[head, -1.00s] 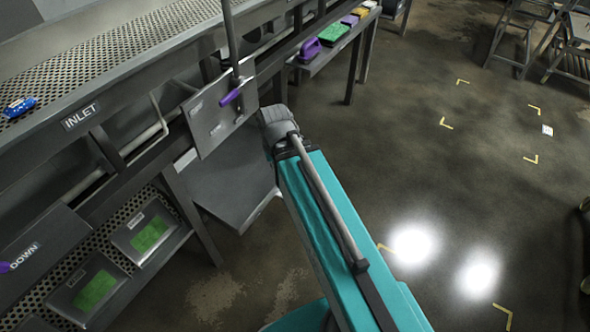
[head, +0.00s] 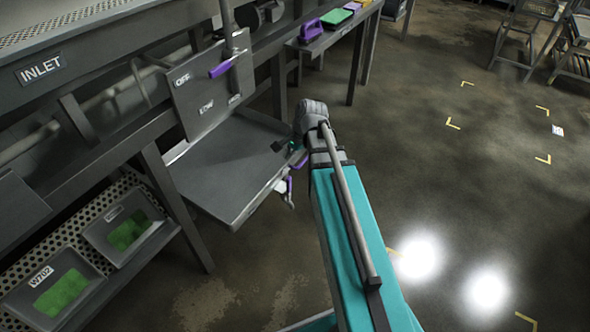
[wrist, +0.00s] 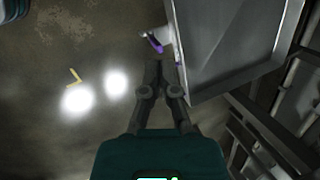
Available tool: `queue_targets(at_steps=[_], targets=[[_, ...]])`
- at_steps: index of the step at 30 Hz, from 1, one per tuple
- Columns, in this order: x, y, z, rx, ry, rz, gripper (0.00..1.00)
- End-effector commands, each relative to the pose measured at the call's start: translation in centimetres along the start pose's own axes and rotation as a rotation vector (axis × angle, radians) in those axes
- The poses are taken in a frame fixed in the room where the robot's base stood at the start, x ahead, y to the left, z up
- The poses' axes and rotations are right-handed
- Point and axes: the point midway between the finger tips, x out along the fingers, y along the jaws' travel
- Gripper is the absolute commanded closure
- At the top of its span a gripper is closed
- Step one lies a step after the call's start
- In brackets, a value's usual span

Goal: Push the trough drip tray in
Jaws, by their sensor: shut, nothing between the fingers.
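The trough drip tray (head: 225,172) is a flat grey metal tray with a low rim, sticking out under the trough. A purple handle (head: 289,187) on a pale bracket shows at its outer right side in the head view. In the wrist view the tray (wrist: 215,45) fills the upper right, with the purple handle (wrist: 154,43) at its near edge. My gripper (wrist: 160,66) is shut and empty, its tips just short of the handle in the picture. I cannot tell whether they touch. In the head view my gripper is mostly hidden behind my arm.
A hanging panel with a purple lever (head: 222,69) stands over the tray. A table leg (head: 178,205) is left of the tray, beside a lower shelf with grey bins (head: 125,232). A side shelf (head: 325,38) holds a purple object. Open floor lies right.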

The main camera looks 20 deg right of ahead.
Motion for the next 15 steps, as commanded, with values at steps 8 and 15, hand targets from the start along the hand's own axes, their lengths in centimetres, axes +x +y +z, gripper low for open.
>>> queue_targets(at_steps=[8, 15], targets=[[4.9, 0.6, -5.3, 0.339, -0.038, -0.106, 1.00], [7.9, 1.1, -9.8, 0.633, -0.089, -0.195, 1.00]])
